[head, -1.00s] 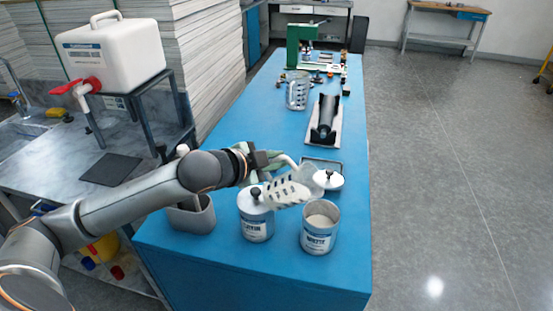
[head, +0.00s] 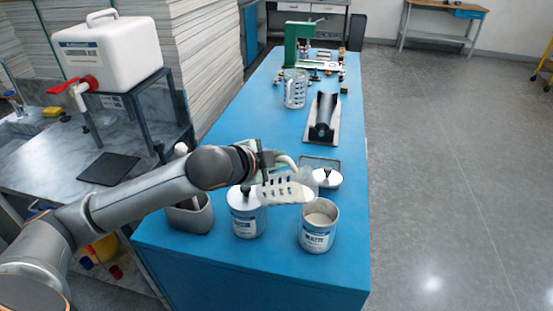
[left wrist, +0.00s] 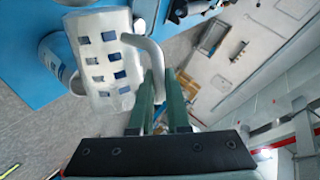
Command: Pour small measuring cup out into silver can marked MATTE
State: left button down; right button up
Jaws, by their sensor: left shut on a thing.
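The small measuring cup (head: 284,191) is clear with pale contents and lies tipped nearly on its side in the head view. My left gripper (head: 268,163) is shut on its handle; the left wrist view shows the green fingers (left wrist: 163,112) at the handle beside the cup (left wrist: 103,62). The open silver can marked MATTE (head: 318,230) stands upright just below and right of the cup, with pale material inside. The cup's right end is above the can's near-left rim. I cannot make out a falling stream. My right gripper is not in view.
A second silver can (head: 246,222) with a knobbed lid stands left of MATTE, under the cup. A loose white lid (head: 327,180) lies behind MATTE, near a shallow tray (head: 321,163). A grey holder (head: 190,217) stands left. A larger jug (head: 296,90) and black roller (head: 322,120) stand farther back.

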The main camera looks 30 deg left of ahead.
pick_arm(q)
jog(key=shift+d+r, duration=0.1)
jog(key=shift+r, duration=0.1)
jog(key=shift+w+d+r, duration=0.1)
jog(key=shift+d+r, duration=0.25)
jog(key=shift+r, duration=0.05)
dwell(0.7)
jog(key=shift+d+r, duration=0.1)
jog(key=shift+w+d+r+m+y, duration=0.2)
jog(key=shift+d+r+m+y, duration=0.25)
jog(key=shift+d, duration=0.2)
dwell(0.9)
jog(key=shift+w+d+r+m+g+y, duration=0.1)
jog(key=shift+d+r+m+g+y, duration=0.2)
jog(key=shift+d, duration=0.2)
jog(key=shift+w+d+r+m+g+y, duration=0.1)
jog(key=shift+d+r+m+y, duration=0.1)
jog(key=shift+d+y, duration=0.2)
jog(key=shift+d, duration=0.1)
dwell(0.7)
